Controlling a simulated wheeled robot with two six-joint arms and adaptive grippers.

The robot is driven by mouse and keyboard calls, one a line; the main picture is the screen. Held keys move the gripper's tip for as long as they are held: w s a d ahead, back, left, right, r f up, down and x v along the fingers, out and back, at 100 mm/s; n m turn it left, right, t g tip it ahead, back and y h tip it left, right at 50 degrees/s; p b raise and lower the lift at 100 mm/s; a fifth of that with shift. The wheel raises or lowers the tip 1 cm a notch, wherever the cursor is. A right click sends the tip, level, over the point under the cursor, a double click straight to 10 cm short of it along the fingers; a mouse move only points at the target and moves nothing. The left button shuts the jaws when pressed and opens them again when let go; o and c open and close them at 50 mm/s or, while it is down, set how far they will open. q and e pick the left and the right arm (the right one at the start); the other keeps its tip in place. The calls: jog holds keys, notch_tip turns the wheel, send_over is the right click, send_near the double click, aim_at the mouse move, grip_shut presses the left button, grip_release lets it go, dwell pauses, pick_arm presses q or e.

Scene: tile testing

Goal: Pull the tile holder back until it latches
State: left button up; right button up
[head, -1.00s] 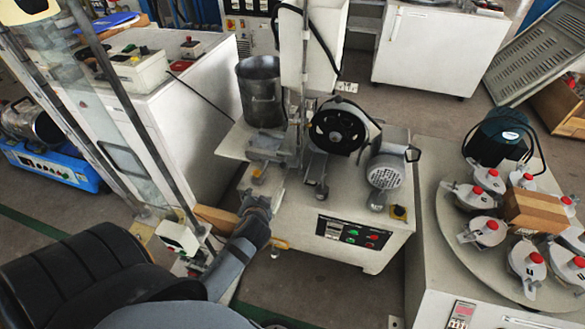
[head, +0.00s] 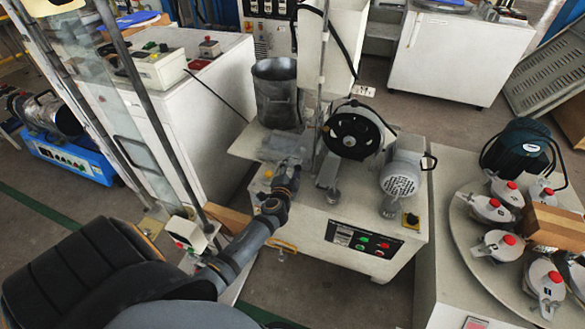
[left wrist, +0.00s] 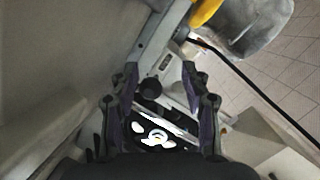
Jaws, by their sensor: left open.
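The grey metal tile holder (head: 272,150) is on the left side of the machine, below the grey metal pot. It is partly hidden by my left gripper (head: 289,168), which reaches it from the front. In the left wrist view, the two fingers of the left gripper (left wrist: 160,78) are spread apart. A dark round knob (left wrist: 150,89) and grey metal parts show between the fingers, with a gap on both sides. I cannot tell whether either finger touches anything. My right gripper is in no view.
The machine (head: 375,232) has a black wheel (head: 352,131), a grey motor (head: 402,178) and a button panel (head: 362,240). The grey pot (head: 277,95) stands behind the holder. A round table (head: 478,240) with several red-knobbed canisters is to the right. A glass-sided frame is on the left.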

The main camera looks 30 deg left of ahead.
pick_arm(q)
jog(key=shift+x, duration=0.8)
jog(key=shift+r, duration=0.1)
grip_shut()
grip_release()
